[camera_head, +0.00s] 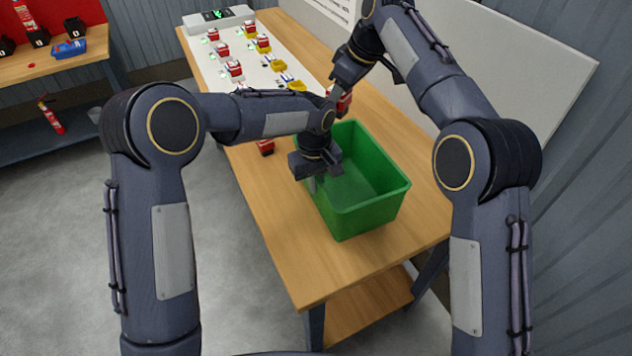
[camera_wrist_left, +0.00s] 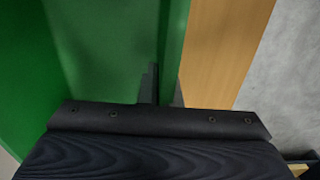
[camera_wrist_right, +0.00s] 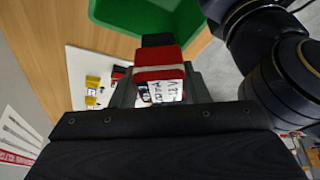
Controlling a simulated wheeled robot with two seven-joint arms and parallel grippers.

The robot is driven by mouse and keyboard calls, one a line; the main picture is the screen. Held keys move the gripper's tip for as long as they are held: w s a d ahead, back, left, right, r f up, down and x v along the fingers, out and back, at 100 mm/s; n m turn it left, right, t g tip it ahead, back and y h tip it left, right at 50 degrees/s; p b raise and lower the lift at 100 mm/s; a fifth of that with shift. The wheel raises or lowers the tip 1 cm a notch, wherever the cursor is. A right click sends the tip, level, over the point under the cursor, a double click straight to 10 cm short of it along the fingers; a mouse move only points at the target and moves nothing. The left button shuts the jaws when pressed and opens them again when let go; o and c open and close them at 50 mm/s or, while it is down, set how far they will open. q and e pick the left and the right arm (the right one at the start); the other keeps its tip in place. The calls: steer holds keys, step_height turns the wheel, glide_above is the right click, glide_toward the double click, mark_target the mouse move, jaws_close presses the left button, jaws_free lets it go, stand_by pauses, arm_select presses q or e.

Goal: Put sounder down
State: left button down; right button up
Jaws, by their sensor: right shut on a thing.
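My right gripper (camera_wrist_right: 160,90) is shut on a red and white sounder (camera_wrist_right: 160,76), with writing on its white face, in the right wrist view. In the head view this sounder (camera_head: 340,100) is held at the far end of the green bin (camera_head: 372,215), partly hidden by the arms. My left gripper (camera_head: 314,178) is at the bin's left wall. In the left wrist view its fingers (camera_wrist_left: 166,92) lie close on both sides of the green wall (camera_wrist_left: 172,45). The bin stands on the wooden table; the part of its floor that I see looks bare.
A white board (camera_head: 215,72) at the table's far end carries several red and white units and yellow pieces. A small red unit (camera_head: 265,147) stands left of the bin. Table in front of the bin (camera_head: 310,265) is clear. A whiteboard (camera_head: 520,60) leans along the right side.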

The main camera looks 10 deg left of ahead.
step_height(320, 180, down, 5)
steer(key=w+a+m, duration=0.1)
steer(key=w+m, duration=0.1)
glide_above(346, 178)
steer(key=w+a, duration=0.2)
steer(key=a, duration=0.2)
step_height(346, 178, down, 12)
steer(key=r, duration=0.1)
steer(key=shift+t, duration=0.4)
steer(key=shift+s+a+f, duration=0.15)
steer(key=shift+f, duration=1.4)
steer(key=shift+s+a+f, duration=0.1)
steer(key=shift+f, duration=1.4)
steer(key=shift+f, duration=0.15)
steer(key=o, duration=0.8)
steer(key=shift+c, duration=0.2)
